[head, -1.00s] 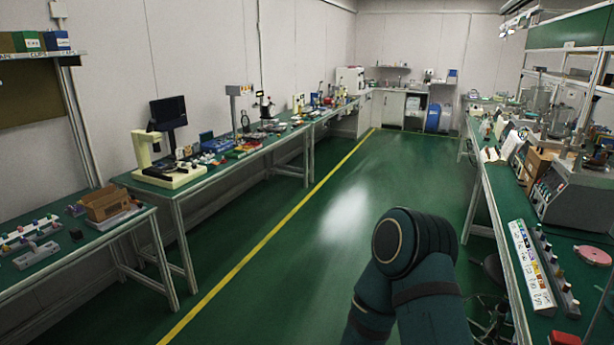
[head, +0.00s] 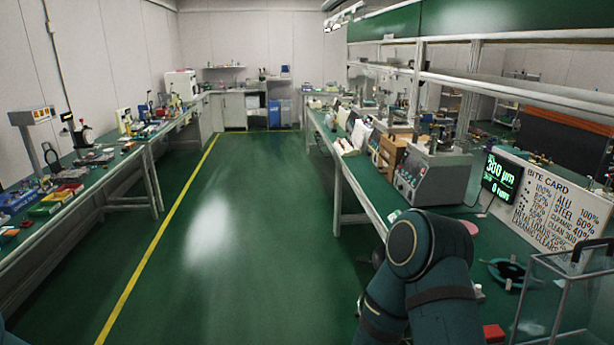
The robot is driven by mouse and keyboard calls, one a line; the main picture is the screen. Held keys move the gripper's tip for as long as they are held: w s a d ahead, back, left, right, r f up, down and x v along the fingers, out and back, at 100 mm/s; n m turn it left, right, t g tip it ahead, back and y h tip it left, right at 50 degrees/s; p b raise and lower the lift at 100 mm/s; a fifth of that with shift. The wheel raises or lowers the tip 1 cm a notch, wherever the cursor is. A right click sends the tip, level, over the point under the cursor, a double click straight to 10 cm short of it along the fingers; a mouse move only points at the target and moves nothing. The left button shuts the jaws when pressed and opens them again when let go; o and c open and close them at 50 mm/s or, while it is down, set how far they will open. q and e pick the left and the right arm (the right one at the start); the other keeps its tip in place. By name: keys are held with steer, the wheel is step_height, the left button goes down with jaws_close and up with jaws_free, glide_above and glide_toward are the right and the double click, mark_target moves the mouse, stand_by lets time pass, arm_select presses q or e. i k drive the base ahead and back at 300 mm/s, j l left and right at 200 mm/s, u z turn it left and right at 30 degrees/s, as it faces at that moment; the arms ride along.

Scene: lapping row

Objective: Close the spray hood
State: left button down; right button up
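A clear box-like enclosure with thin grey frame edges (head: 535,265) stands at the lower right of the head view, cut off by the picture's edge. It looks like the spray hood, but I cannot tell whether it is open or closed. My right arm's dark elbow rises at the bottom, left of the enclosure. Neither of my grippers is in view.
The right bench holds a grey machine (head: 433,178), a lit display (head: 502,175), a white "BITE CARD" board (head: 552,205), a dark round plate (head: 507,272) and a red block (head: 494,333). A cluttered bench stands left. The green aisle floor (head: 250,230) between is clear.

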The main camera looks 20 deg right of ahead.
mark_target(608, 242)
steer(key=i+z, duration=0.25)
steer(key=z, duration=0.2)
steer(key=i+z, duration=0.25)
steer(key=z, duration=0.2)
steer(key=i+j+z, duration=0.2)
steer(key=z, duration=0.25)
